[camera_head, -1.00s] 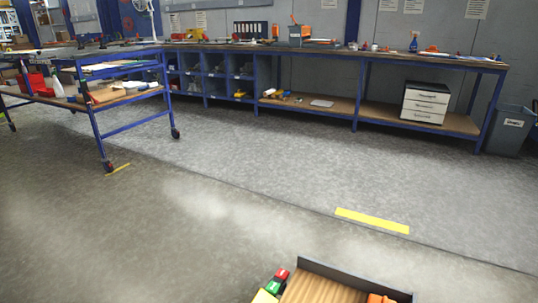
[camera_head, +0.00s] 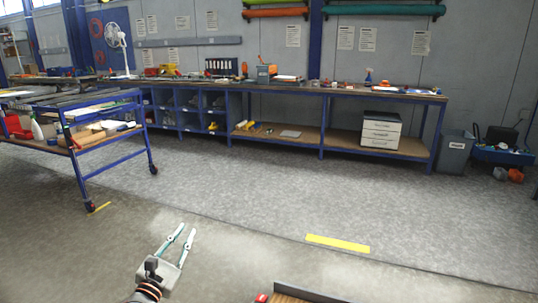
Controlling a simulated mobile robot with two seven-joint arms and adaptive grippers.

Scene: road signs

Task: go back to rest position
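My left gripper (camera_head: 183,235) is in the lower middle of the head view, over bare floor. Its two fingers point up and to the right, are spread apart, and hold nothing. My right gripper is not in view. The corner of a brown tray or tabletop with a dark rim (camera_head: 305,293) shows at the bottom edge. A small red piece (camera_head: 262,298) is beside its left end. The rest of this surface is below the picture.
A blue-framed cart (camera_head: 115,155) stands at the left. A long workbench (camera_head: 340,92) with shelves runs along the back wall, with a white drawer unit (camera_head: 381,131) on its lower shelf. A grey bin (camera_head: 454,152) stands at the right. The floor between has a yellow strip (camera_head: 338,243) and is clear.

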